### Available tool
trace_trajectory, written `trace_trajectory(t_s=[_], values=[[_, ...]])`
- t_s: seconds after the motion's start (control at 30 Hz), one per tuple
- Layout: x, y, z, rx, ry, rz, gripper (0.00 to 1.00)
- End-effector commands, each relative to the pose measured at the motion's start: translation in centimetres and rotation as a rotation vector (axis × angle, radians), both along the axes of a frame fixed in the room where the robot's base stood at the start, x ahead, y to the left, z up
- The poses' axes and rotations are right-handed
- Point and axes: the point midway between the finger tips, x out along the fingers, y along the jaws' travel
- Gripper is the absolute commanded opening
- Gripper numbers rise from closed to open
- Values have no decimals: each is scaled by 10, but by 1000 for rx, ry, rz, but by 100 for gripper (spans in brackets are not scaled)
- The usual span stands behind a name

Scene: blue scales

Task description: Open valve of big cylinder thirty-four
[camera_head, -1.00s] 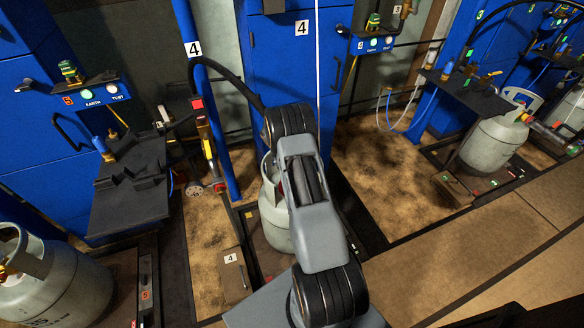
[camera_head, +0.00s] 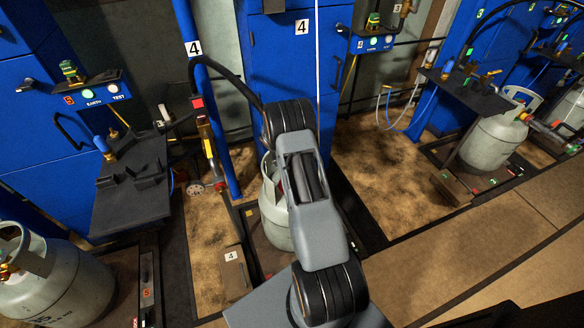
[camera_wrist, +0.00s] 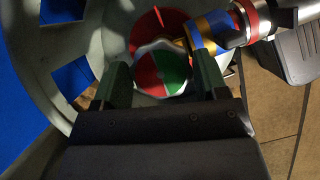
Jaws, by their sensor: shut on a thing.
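The grey-white gas cylinder (camera_head: 273,222) stands upright at station 4, partly hidden behind my arm in the head view. I can read no number on it. In the wrist view, its collar (camera_wrist: 105,30) curves around the valve. The round valve knob (camera_wrist: 160,72) has red and green sectors and a pale scalloped rim. My gripper (camera_wrist: 162,80) has its two green fingers on either side of the knob and is shut on it. A coupling with blue, gold and red bands (camera_wrist: 212,32) sits at the valve's upper right. My gripper is hidden in the head view.
A dark shelf (camera_head: 130,200) stands to the left, with another cylinder (camera_head: 60,285) at the lower left. A further cylinder (camera_head: 490,140) stands at the right. A blue post (camera_head: 220,150) and a black hose (camera_head: 232,82) are close to my arm. The brown floor at the right is clear.

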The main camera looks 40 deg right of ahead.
Motion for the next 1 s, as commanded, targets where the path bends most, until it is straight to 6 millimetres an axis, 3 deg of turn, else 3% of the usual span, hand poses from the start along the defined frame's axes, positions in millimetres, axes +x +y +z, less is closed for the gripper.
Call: trace_trajectory(t_s=[0.07, 0.1, 0.37, 0.67, 0.77, 1.0], values=[[1, 0, 0, 0, -2, 0, 43], [1, 0, 0, 0, -2, -1, 68], [0, 0, 0, 0, -1, -2, 92], [1, 1, 3, 0, -1, -2, 92], [3, 4, 14, -1, -1, -1, 92], [12, 20, 58, -1, -4, 0, 92]])
